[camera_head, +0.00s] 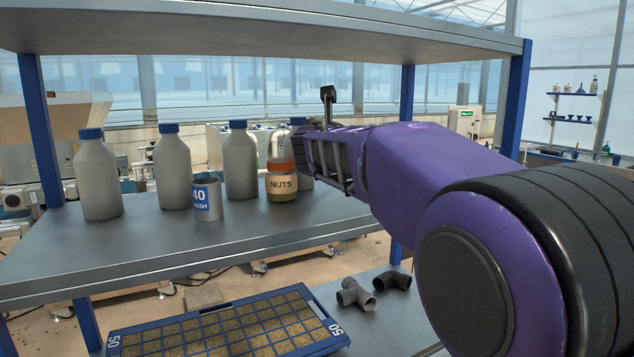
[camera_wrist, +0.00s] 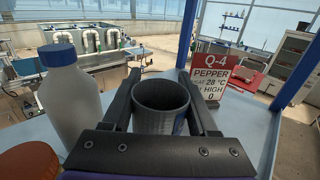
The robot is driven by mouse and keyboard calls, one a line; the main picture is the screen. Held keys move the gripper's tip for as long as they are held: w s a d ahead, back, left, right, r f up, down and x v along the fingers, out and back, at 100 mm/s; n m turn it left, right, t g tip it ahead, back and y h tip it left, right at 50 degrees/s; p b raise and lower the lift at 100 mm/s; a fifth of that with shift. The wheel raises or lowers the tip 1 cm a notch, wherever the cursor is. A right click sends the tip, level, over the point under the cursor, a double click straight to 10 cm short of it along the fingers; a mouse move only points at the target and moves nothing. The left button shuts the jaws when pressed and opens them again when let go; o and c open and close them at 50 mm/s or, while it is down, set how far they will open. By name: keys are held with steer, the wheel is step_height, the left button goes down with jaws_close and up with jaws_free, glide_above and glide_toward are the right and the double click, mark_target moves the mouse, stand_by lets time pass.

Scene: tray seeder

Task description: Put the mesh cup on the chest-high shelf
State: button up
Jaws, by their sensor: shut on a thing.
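My gripper (camera_wrist: 159,84) is shut on a grey cup (camera_wrist: 155,123), with one finger on each side. Part of a blue label shows on the held cup's right side, but its text is not readable. The cup looks upright, over or on the blue-grey shelf (camera_wrist: 248,135); I cannot tell whether it touches. In the head view, my purple arm reaches over the middle shelf (camera_head: 110,254), and the fingers and held cup are hidden. Another grey cup, labelled 40 mesh (camera_head: 208,199), stands on that shelf among bottles.
The NUTS jar (camera_head: 282,184) stands left of my gripper; its orange lid (camera_wrist: 30,160) shows close by. A grey bottle (camera_wrist: 70,105) is left of the held cup. A Q-4 sign (camera_wrist: 217,76) stands behind right. An upper shelf (camera_head: 250,30) hangs overhead; a seed tray (camera_head: 225,325) lies below.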

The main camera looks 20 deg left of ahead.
step_height(320, 180, down, 8)
steer(key=shift+r, duration=0.1)
stand_by(0.4)
steer(key=shift+f, duration=0.2)
steer(key=o, duration=1.3)
steer(key=shift+o, duration=0.2)
steer(key=shift+r, duration=0.15)
steer(key=s, duration=0.2)
steer(key=s+b, duration=0.1)
steer(key=s, duration=0.4)
steer(key=shift+s+d, duration=0.3)
